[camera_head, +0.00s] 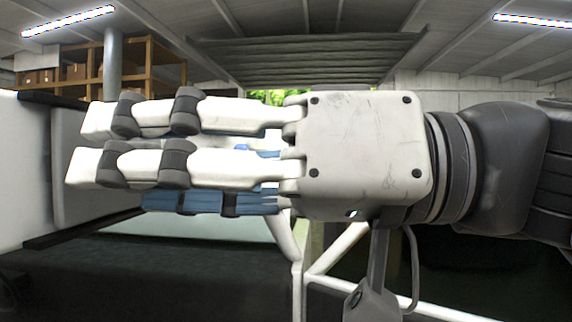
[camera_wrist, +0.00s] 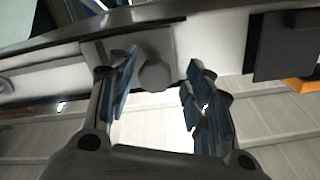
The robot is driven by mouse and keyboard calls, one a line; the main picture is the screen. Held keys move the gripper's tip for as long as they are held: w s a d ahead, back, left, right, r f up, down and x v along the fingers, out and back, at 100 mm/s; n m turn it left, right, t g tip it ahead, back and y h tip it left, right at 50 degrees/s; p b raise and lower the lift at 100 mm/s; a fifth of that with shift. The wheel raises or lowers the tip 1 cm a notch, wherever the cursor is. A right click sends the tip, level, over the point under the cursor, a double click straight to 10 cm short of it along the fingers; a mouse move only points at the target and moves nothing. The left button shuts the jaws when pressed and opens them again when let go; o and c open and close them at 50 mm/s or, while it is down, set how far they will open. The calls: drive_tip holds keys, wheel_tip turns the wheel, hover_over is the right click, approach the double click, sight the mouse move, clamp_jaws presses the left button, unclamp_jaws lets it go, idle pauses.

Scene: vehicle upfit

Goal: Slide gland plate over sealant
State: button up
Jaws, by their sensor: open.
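My gripper (camera_head: 105,165) fills the middle of the head view, white with dark joints and blue pads, its fingers pointing left. In the wrist view my gripper (camera_wrist: 161,65) is open, its two blue-padded fingers apart. Between them shows a grey, roughly hexagonal fitting (camera_wrist: 155,76) on a light grey plate (camera_wrist: 178,48), which may be the gland plate. The fitting appears free of both fingers; whether the plate is touched I cannot tell. I cannot make out any sealant. In the head view the fingers hide whatever lies behind them.
A white vehicle panel (camera_head: 22,170) stands at the left, beside the fingertips. White frame tubes (camera_head: 340,248) run below my gripper. In the wrist view a dark square block (camera_wrist: 284,46) sits at the right. Wooden shelving (camera_head: 150,68) stands far back.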

drive_tip(key=shift+s+d+b, duration=0.15)
drive_tip(key=shift+d+b, duration=0.1)
drive_tip(key=shift+d, duration=1.15)
drive_tip(key=shift+s+d+b, duration=0.1)
drive_tip(key=shift+d+b, duration=0.1)
drive_tip(key=shift+d, duration=1.2)
drive_tip(key=w+d+f+m+t+h+b, duration=0.15)
drive_tip(key=f+m+h+b, duration=0.45)
drive_tip(key=f, duration=1.4)
drive_tip(key=w+d+f+m+t+h+b, duration=0.1)
drive_tip(key=w+f+m+t+h+b, duration=0.2)
drive_tip(key=f+b, duration=1.05)
drive_tip(key=s+d+f+m+h+b, duration=0.1)
drive_tip(key=d+f, duration=0.4)
drive_tip(key=f, duration=0.8)
drive_tip(key=s+d+f+m+h+b, duration=0.1)
drive_tip(key=d+f+h+b, duration=0.3)
drive_tip(key=f, duration=0.9)
drive_tip(key=s+d+f+m+h+b, duration=0.1)
drive_tip(key=d+f+h, duration=0.3)
drive_tip(key=f, duration=0.9)
drive_tip(key=shift+s+d+m+g+b, duration=0.3)
drive_tip(key=shift+s+d+g+b, duration=0.15)
drive_tip(key=shift+d+b, duration=0.55)
drive_tip(key=shift+d, duration=0.1)
